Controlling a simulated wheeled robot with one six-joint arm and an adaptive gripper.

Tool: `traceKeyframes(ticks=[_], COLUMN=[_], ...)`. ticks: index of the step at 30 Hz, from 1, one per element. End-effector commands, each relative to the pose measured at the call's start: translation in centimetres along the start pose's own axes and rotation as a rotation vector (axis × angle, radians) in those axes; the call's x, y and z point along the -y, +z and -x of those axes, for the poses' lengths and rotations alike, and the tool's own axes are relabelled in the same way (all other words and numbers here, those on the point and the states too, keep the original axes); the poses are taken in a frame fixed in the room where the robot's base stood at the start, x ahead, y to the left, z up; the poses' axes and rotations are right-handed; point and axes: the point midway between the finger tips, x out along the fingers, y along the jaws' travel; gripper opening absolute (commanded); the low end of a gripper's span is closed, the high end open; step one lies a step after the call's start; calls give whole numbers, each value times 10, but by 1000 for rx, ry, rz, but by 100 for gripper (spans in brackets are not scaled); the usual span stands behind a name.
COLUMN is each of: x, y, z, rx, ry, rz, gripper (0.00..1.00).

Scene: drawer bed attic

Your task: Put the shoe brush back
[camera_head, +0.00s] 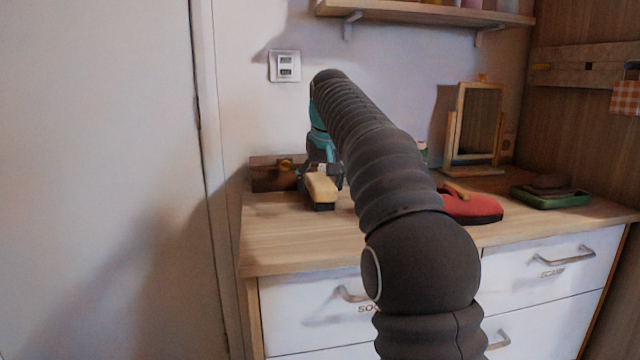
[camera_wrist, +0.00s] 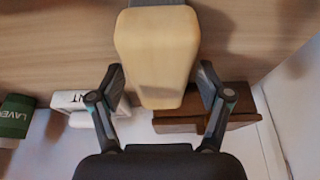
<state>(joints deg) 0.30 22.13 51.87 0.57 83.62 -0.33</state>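The shoe brush (camera_head: 321,187) has a pale wooden back and a dark underside. It appears to rest on the wooden countertop at the left, near the brown box. In the wrist view, its rounded pale back (camera_wrist: 157,50) reaches down between my gripper's fingers. My gripper (camera_head: 321,180) points down over the brush. Its fingers (camera_wrist: 161,85) are spread, one on each side of the brush, with a small gap visible beside its narrow end. I cannot tell whether either finger touches it higher up. The brush's underside is hidden in the wrist view.
A brown box (camera_head: 272,173) stands behind the brush by the wall. A red shoe (camera_head: 475,207), a framed mirror (camera_head: 474,125) and a green tray (camera_head: 548,199) are to the right. White drawers (camera_head: 540,268) are below the countertop (camera_head: 285,236). A green package (camera_wrist: 16,117) and a white box (camera_wrist: 82,99) show in the wrist view.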

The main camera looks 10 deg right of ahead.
Motion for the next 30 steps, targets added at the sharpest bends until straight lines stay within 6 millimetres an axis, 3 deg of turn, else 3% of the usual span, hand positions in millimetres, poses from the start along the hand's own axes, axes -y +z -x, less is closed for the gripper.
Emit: traceKeyframes(ticks=[11,22,30], x=[0,0,0], y=[-2,-3,-2], z=[8,76,109], rx=[-2,-5,-2], ry=[0,0,0], rz=[0,0,0], gripper=[79,79,79])
